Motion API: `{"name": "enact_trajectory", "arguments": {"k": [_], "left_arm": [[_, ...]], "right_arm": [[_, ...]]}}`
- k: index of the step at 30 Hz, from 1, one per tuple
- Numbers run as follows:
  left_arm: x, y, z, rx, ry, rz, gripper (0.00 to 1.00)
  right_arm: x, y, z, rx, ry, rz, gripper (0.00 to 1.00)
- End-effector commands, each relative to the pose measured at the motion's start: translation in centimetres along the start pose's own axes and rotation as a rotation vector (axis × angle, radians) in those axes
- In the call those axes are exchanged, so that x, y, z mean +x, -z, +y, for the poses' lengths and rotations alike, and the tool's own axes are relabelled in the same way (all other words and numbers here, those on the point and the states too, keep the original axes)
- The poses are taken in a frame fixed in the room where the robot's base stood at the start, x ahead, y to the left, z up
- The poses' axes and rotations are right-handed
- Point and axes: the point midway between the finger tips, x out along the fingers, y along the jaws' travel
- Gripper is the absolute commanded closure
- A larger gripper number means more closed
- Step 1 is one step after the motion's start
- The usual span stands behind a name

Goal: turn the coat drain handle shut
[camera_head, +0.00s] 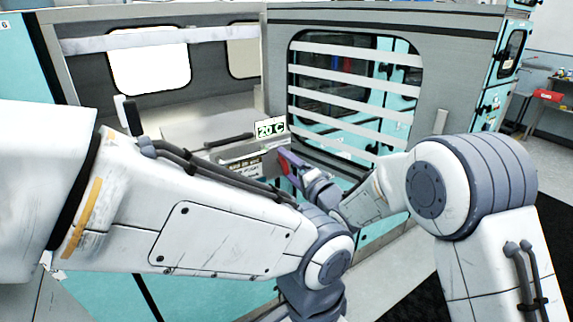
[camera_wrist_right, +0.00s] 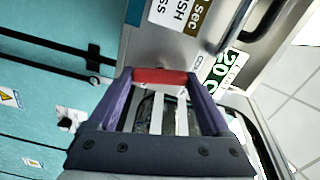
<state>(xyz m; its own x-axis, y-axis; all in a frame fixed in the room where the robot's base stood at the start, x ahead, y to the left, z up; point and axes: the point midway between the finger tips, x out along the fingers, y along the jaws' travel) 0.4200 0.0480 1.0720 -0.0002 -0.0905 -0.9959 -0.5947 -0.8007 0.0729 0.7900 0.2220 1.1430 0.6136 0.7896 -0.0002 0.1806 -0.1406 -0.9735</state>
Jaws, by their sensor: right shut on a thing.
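A red handle (camera_wrist_right: 160,76) spans the gap between the purple fingertips of my right gripper (camera_wrist_right: 160,80) in the wrist view. The gripper is shut on it, one finger at each end. In the head view my right gripper (camera_head: 290,165) is at the grey front panel (camera_head: 240,158), just below the "20 C" sign (camera_head: 270,128). The handle is mostly hidden there by the fingers. I see no readable label naming it as the coat drain handle. My left arm crosses the head view from the left, but its gripper is not visible.
A long dark bar handle (camera_head: 228,140) runs along the panel, left of the sign. To the right is a grey door (camera_head: 440,75) with a barred window (camera_head: 350,75). A red box (camera_head: 548,95) sits on a far bench. Both my arms crowd the space before the panel.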

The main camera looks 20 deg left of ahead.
Motion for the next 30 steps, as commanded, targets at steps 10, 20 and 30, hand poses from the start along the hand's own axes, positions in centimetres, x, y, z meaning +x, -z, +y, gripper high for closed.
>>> {"name": "enact_trajectory", "arguments": {"k": [10,20,30], "left_arm": [[-0.45,0.02,0.03,0.0,0.0,0.0,0.5],[-0.53,0.03,0.04,0.0,0.0,0.0,0.5],[-0.52,0.03,0.04,0.0,0.0,0.0,0.5]], "right_arm": [[-0.13,0.42,0.24,0.193,-0.004,0.01,0.73],[-0.14,0.44,0.3,0.25,-0.004,0.011,0.73],[-0.15,0.46,0.33,0.252,-0.004,0.012,0.73]]}}
